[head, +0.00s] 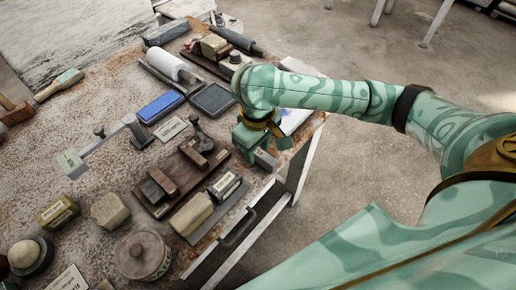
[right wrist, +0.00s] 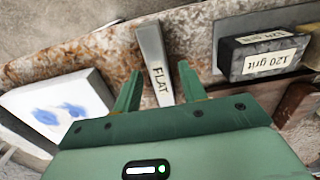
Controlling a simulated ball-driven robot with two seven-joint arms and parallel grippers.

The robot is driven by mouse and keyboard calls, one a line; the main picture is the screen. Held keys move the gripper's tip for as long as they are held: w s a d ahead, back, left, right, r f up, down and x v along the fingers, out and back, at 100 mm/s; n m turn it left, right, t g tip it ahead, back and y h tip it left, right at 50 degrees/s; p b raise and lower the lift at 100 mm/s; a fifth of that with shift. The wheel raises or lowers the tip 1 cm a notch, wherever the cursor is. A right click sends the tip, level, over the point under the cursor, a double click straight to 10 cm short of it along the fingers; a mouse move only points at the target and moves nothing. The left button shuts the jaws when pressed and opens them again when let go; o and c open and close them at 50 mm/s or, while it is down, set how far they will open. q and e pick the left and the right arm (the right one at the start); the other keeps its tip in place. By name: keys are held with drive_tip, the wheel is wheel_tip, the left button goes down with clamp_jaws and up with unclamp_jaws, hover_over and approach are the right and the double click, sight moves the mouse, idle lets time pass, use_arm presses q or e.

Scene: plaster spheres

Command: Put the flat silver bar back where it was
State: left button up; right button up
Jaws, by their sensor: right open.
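The flat silver bar (right wrist: 152,58) lies near the table's rusty edge, with the word FLAT on it. In the right wrist view it points up between the two green fingers of my right gripper (right wrist: 157,84), which is open with a gap on each side of the bar. In the head view my right gripper (head: 264,146) is over the table's right edge, and a grey end of the bar (head: 266,160) shows just below it. Whether the bar rests flat on the table is hard to tell. My left gripper is not in view.
A white pad with blue stains (right wrist: 55,112) lies on one side of the bar. A block labelled 120 grit (right wrist: 262,55) sits on the other. A dark wooden rack (head: 180,178), a blue pad (head: 160,107) and a lidded round pot (head: 143,255) crowd the table.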

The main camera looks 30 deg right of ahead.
sight(258, 152)
use_arm(q)
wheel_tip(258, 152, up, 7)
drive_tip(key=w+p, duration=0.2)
drive_tip(key=p, duration=0.4)
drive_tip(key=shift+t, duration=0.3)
use_arm(e)
wheel_tip(258, 152, up, 11)
drive_tip(key=shift+f, duration=0.15)
